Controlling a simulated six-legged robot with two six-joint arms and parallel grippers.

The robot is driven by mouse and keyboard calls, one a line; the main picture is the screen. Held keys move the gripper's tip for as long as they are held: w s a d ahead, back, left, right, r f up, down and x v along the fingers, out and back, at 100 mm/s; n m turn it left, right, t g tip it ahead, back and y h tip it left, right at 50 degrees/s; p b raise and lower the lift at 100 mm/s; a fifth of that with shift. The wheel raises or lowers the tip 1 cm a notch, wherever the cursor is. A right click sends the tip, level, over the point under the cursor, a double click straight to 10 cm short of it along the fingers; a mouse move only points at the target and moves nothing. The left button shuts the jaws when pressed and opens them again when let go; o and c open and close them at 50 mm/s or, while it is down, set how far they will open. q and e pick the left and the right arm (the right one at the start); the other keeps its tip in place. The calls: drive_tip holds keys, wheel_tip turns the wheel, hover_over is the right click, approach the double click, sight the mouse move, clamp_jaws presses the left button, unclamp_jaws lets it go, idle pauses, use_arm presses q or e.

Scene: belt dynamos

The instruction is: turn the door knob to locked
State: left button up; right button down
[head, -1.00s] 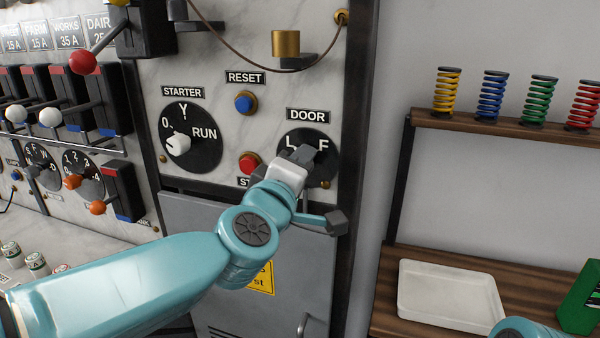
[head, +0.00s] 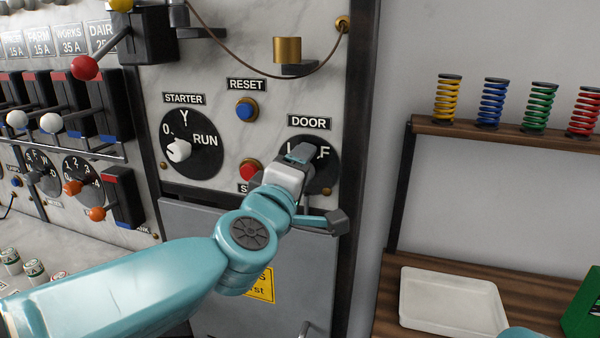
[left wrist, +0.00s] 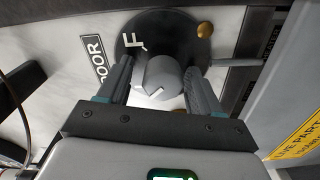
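The door knob (left wrist: 163,75) is a grey round knob on a black dial under the DOOR label (head: 310,123). In the left wrist view it sits between the two fingers of my left gripper (left wrist: 160,85), with gaps on both sides, so the gripper is open around it. In the head view my left gripper (head: 300,155) covers the knob and part of the dial (head: 328,166). My right gripper is out of view.
The red button (head: 250,170) is close to the left of my gripper, with the blue RESET button (head: 245,109) above. The STARTER dial (head: 206,165) is further left. A grey cabinet door (head: 190,225) is below. A white tray (head: 450,325) lies on the right shelf.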

use_arm(q)
drive_tip(key=shift+s, duration=0.1)
drive_tip(key=shift+s, duration=0.25)
drive_tip(key=v, duration=1.5)
drive_tip(key=shift+s+a, duration=0.2)
drive_tip(key=shift+s, duration=0.1)
